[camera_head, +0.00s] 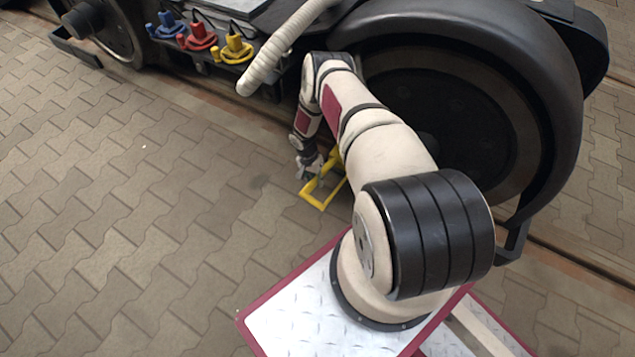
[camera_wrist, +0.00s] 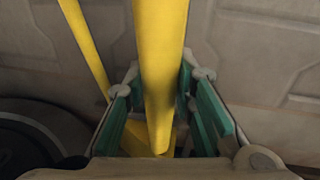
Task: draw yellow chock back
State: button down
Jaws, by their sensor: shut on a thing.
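The yellow chock (camera_head: 318,201) shows as a yellow frame on the paving beside the large black wheel (camera_head: 450,110), partly hidden behind my arm. My gripper (camera_head: 310,170) is at the chock's left side, low over the ground. In the wrist view the green-padded fingers of my gripper (camera_wrist: 163,100) stand on both sides of a yellow bar of the chock (camera_wrist: 160,50), shut on it. A second, thinner yellow bar runs to the left of it. Whether the chock touches the wheel or rail is hidden by my arm.
Blue, red and yellow connectors (camera_head: 201,38) sit on the bogie's side. A pale ribbed hose (camera_head: 285,45) hangs down near my arm. A rail (camera_head: 200,95) runs along the bogie. The paving (camera_head: 130,220) at the left and front is clear.

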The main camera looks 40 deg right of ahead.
jog(key=shift+w, duration=0.3)
jog(key=shift+a, duration=0.1)
jog(key=c, duration=1.3)
grip_release()
jog(key=shift+c, duration=0.2)
notch_tip(320, 180, up, 7)
jog(key=w, duration=0.1)
jog(key=shift+w+a+r, duration=0.15)
jog(key=shift+a+r, duration=0.05)
jog(key=shift+a, duration=0.05)
